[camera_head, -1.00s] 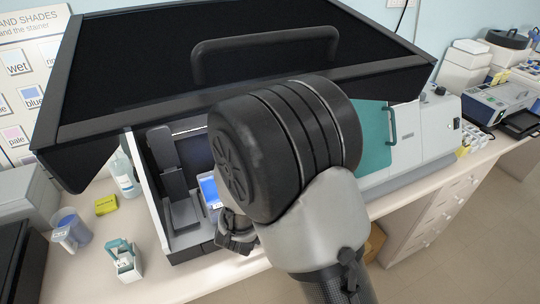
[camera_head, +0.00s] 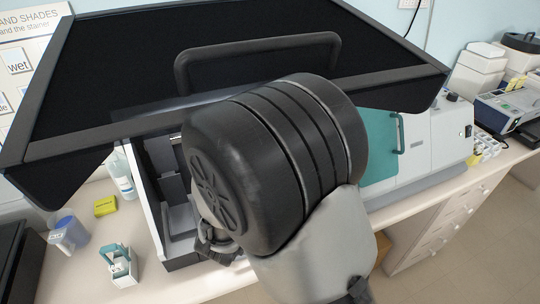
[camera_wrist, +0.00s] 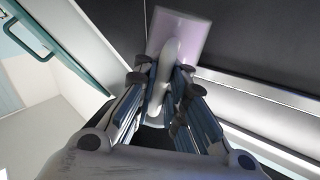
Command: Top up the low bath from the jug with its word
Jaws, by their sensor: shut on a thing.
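My gripper (camera_wrist: 160,85) is shut on the white upright handle of a pale pinkish jug (camera_wrist: 190,35) in the wrist view. The jug's body lies beyond the fingertips; no word on it is readable. In the head view my gripper (camera_head: 217,245) is mostly hidden behind my wrist, at the front of the stainer's open bay (camera_head: 170,190), and the held jug is hidden. The baths inside the bay are hidden by my arm, so their levels cannot be told. Another jug (camera_head: 68,232) with blue content and a white label stands on the bench at left.
The large black lid (camera_head: 130,75) with its handle is raised over the stainer. A teal-handled carrier (camera_head: 121,265), a yellow box (camera_head: 105,206) and a clear bottle (camera_head: 122,180) stand left of the bay. A teal door (camera_head: 379,150) is on the right.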

